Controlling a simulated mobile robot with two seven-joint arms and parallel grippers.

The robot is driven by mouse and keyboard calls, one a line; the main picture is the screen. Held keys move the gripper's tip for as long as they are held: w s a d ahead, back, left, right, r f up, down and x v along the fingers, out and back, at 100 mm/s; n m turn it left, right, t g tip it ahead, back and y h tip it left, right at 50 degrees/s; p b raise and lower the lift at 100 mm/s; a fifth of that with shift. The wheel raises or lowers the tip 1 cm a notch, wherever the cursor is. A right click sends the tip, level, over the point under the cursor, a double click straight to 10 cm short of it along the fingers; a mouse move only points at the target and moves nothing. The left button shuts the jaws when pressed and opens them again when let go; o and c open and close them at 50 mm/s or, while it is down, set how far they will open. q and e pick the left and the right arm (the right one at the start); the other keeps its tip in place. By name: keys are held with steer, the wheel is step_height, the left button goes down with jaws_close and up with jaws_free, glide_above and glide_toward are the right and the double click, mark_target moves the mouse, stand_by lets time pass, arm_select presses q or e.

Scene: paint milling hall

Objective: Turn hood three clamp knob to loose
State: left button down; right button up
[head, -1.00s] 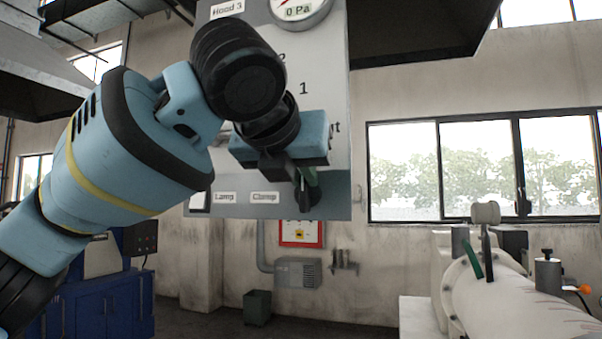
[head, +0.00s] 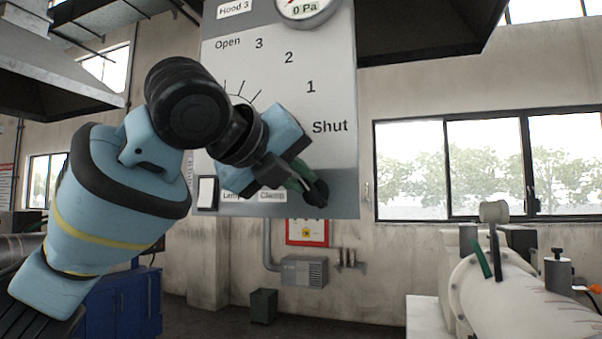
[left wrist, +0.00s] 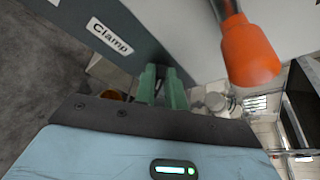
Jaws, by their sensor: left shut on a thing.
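The hood three panel (head: 330,95) is grey, with a "Hood 3" label at its top. The black clamp knob (head: 317,193) sits on the dark lower strip, right of the "Clamp" label (head: 272,196). My left gripper (head: 308,182) reaches it from the upper left, its green fingers slanting down to the right. The fingers are shut on the knob and cover part of it. In the left wrist view the green fingers (left wrist: 162,88) are close together, below the "Clamp" label (left wrist: 110,36); the knob is mostly hidden there. My right gripper is not in view.
An orange-tipped handle (left wrist: 248,52) stands close to my left gripper in the wrist view. A white lamp switch (head: 207,192) is at the panel's lower left. A white machine (head: 515,300) stands at the right. Open air lies between panel and machine.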

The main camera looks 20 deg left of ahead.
arm_select(q)
steer(key=shift+a+f+n+t+h, duration=0.15)
steer(key=shift+f+n+t+h, duration=0.35)
steer(key=shift+n, duration=0.85)
steer(key=shift+a+f+n+t+h, duration=0.25)
steer(key=shift+n+h, duration=0.4)
steer(key=shift+n, duration=0.65)
steer(key=shift+a+f+n+t+h, duration=0.1)
steer(key=shift+f+n+t+h, duration=0.4)
steer(key=shift+n, duration=0.85)
steer(key=shift+r, duration=0.1)
steer(key=c, duration=1.5)
jaws_free()
steer(key=shift+w+d, duration=0.1)
steer(key=shift+o, duration=0.2)
steer(key=v, duration=0.8)
steer(key=shift+w, duration=0.1)
